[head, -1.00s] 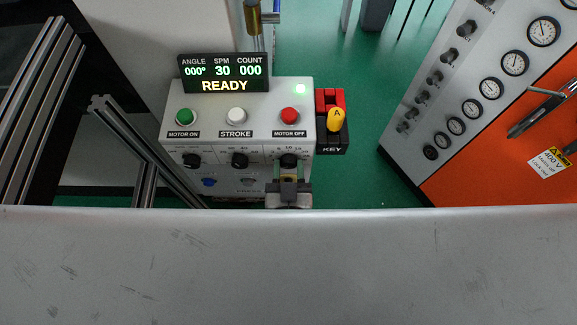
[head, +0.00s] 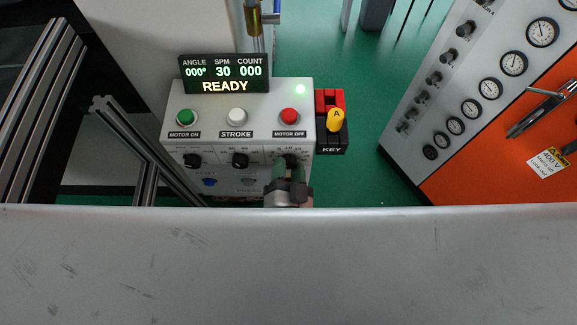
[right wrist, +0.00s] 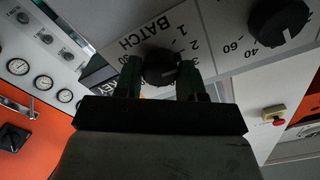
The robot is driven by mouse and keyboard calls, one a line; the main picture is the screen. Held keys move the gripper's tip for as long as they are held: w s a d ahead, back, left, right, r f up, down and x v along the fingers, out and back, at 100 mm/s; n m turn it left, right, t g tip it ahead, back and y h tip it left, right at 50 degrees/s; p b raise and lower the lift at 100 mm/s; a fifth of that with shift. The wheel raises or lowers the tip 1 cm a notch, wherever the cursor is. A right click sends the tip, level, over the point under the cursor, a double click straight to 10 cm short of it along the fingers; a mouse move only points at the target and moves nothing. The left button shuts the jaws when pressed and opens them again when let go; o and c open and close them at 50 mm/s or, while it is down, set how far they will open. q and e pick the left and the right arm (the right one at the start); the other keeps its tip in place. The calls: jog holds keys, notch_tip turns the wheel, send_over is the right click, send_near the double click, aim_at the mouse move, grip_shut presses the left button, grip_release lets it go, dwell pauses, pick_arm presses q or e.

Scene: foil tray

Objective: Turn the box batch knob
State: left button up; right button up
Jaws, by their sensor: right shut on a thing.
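The batch knob (right wrist: 160,66) is a black round knob on the grey control box (head: 212,118). In the right wrist view the label BATCH and a few scale digits show beside it. My right gripper (right wrist: 159,76) has one finger on each side of the knob and is shut on it. In the head view the right gripper (head: 290,176) covers most of the knob at the right end of the lower row. The knob's pointer setting is hard to read. My left gripper is not in view.
Two more black knobs, left (head: 192,161) and middle (head: 240,160), share the row. Above are green, white and red buttons and a display (head: 224,73) reading READY. A yellow key switch (head: 336,120) stands right of the box. A grey beam (head: 290,265) crosses the foreground.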

jog(key=m, duration=0.4)
jog(key=shift+m+b, duration=0.4)
dwell(0.4)
jog(key=o, duration=0.9)
jog(key=shift+s+f, duration=0.15)
jog(key=shift+s, duration=0.4)
jog(key=s+b, duration=0.3)
jog(key=s, duration=0.6)
jog(key=shift+s, duration=0.4)
